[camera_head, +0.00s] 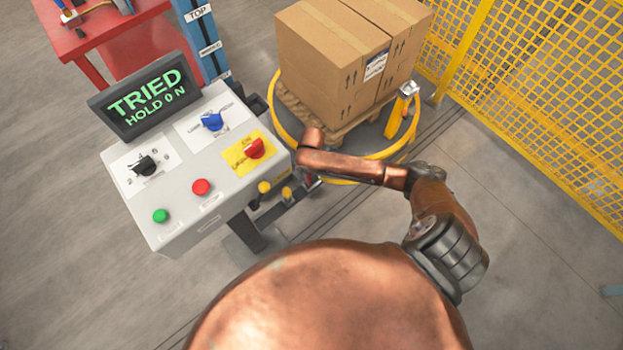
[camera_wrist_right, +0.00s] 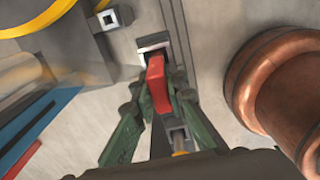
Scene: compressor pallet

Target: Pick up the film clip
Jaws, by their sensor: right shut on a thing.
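The film clip (camera_wrist_right: 157,88) shows in the right wrist view as a red piece with a grey end at its far side. My right gripper (camera_wrist_right: 156,95) has its green fingers on both sides of the red piece and is shut on it. In the head view my right gripper (camera_head: 309,183) is small and partly hidden by my copper arm, beside the control panel and below the pallet. The clip cannot be made out clearly there. My left gripper is in neither view.
A control panel (camera_head: 183,207) with knobs, buttons and a screen stands left of my right arm. Cartons (camera_head: 335,60) sit on a wooden pallet (camera_head: 290,103) inside a yellow ring (camera_head: 362,180). A yellow mesh fence (camera_head: 545,100) bounds the right. Open floor lies at lower right.

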